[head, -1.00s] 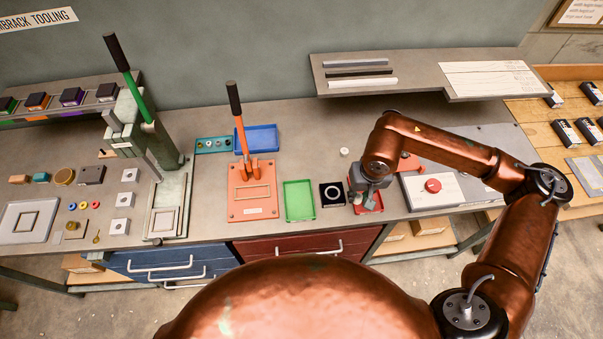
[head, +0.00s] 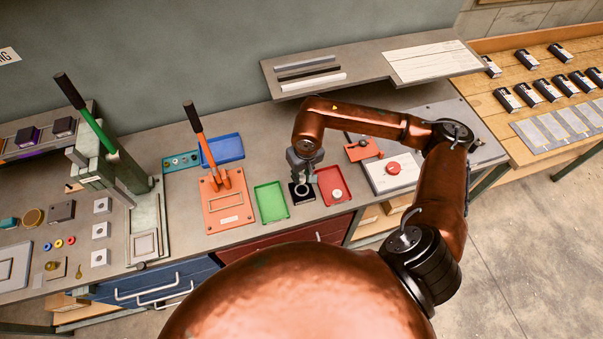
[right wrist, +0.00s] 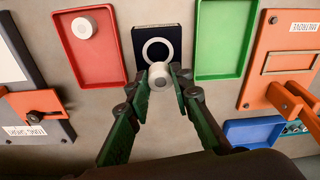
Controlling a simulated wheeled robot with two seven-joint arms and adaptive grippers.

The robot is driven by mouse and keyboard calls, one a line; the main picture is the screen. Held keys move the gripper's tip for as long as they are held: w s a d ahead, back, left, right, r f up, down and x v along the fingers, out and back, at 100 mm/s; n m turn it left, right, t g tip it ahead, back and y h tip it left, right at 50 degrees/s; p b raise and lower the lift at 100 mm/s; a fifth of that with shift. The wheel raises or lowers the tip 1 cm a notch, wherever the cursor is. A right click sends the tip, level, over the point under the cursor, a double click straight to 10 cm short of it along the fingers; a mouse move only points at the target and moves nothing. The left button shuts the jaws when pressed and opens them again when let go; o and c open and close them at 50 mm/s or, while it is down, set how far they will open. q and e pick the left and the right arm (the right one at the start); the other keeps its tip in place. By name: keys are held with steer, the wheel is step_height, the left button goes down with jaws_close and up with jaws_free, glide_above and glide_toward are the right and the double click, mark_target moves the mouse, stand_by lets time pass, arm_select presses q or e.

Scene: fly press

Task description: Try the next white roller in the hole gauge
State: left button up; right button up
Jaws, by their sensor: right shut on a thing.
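The hole gauge, a black square block with a white ring around its hole, is at the bench front between the green and red trays (head: 302,193); it also shows in the right wrist view (right wrist: 160,42). My right gripper (head: 304,172) is just behind the gauge. In the right wrist view its fingers (right wrist: 160,80) are shut on a small white roller (right wrist: 158,70), beside the gauge's edge and not over its hole. I cannot tell whether the roller touches the bench. Another white roller (head: 337,194) lies in the red tray (head: 325,173). My left gripper is not in view.
The green tray (head: 270,202) is empty. An orange lever press (head: 226,198), a blue tray (head: 222,150) and a teal strip (head: 181,161) stand left of it. A white panel with a red button (head: 393,173) is right of the red tray. A shelf overhangs the back.

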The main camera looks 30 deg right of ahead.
steer(key=shift+s+f, duration=0.1)
steer(key=shift+f, duration=0.6)
steer(key=shift+f+b, duration=0.3)
steer(key=shift+f, duration=0.85)
step_height(320, 180, down, 2)
steer(key=shift+f+b, duration=0.1)
steer(key=shift+b, duration=1.15)
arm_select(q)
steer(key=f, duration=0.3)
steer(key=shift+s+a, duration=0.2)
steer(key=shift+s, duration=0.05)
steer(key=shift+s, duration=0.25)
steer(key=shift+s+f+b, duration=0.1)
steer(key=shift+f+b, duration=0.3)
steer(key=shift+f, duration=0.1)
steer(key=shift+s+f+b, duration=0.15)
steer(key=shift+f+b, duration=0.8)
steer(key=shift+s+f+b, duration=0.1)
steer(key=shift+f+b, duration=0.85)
arm_select(e)
steer(key=shift+f, duration=0.25)
